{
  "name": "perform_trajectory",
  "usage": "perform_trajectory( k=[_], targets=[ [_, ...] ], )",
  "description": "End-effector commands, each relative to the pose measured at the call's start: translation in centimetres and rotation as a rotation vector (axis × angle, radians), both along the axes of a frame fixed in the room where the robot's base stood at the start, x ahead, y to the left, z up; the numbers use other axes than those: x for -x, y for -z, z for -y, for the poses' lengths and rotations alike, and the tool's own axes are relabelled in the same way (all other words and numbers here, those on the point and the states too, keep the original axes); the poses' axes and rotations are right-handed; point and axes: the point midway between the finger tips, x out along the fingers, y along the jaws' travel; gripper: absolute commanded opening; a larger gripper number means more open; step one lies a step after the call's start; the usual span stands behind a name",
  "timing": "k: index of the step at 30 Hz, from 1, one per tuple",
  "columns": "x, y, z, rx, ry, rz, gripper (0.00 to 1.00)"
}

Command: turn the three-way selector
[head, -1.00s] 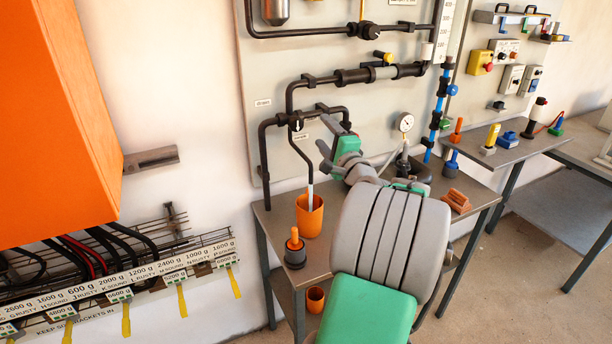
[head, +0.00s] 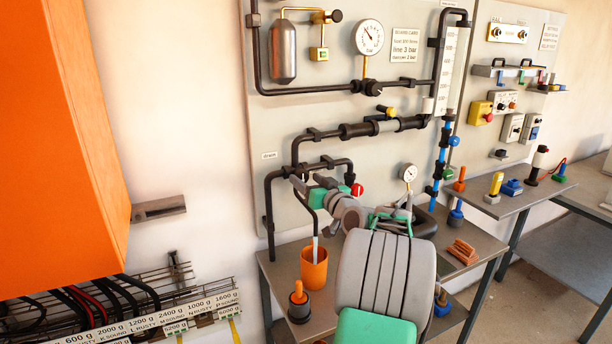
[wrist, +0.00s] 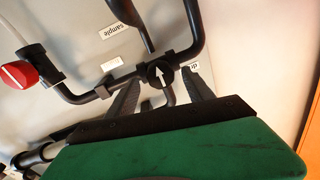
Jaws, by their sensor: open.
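The three-way selector (wrist: 160,73) is a small round black knob with a white arrow, set on the black pipe junction, in the wrist view. Labels stand beside it: "sample" (wrist: 115,30) and a partly cut-off one starting "dr" (wrist: 194,66). My gripper (wrist: 160,79) is open, its two dark fingers on either side of the knob in the picture. I cannot tell whether they touch it. In the head view my gripper (head: 303,187) is at the lower left pipework of the panel and largely hides the selector.
A red valve knob (head: 357,190) sits just right of my gripper; it also shows in the wrist view (wrist: 18,75). Below are an orange cup (head: 313,268) and a pressure gauge (head: 408,172) near the bench. An orange cabinet (head: 60,130) hangs at left.

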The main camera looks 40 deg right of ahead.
Motion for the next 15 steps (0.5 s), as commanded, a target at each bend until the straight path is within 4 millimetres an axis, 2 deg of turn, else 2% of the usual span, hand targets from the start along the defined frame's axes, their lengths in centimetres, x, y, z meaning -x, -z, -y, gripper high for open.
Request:
perform_trajectory(
  k=[3,10,15],
  targets=[
    [-0.95,-0.05,0.12,-0.001,-0.001,0.0,0.6],
    [-1.01,0.06,0.18,-0.001,0.0,0.0,0.6],
    [-0.99,0.06,0.18,-0.002,0.0,0.0,0.46]
  ],
)
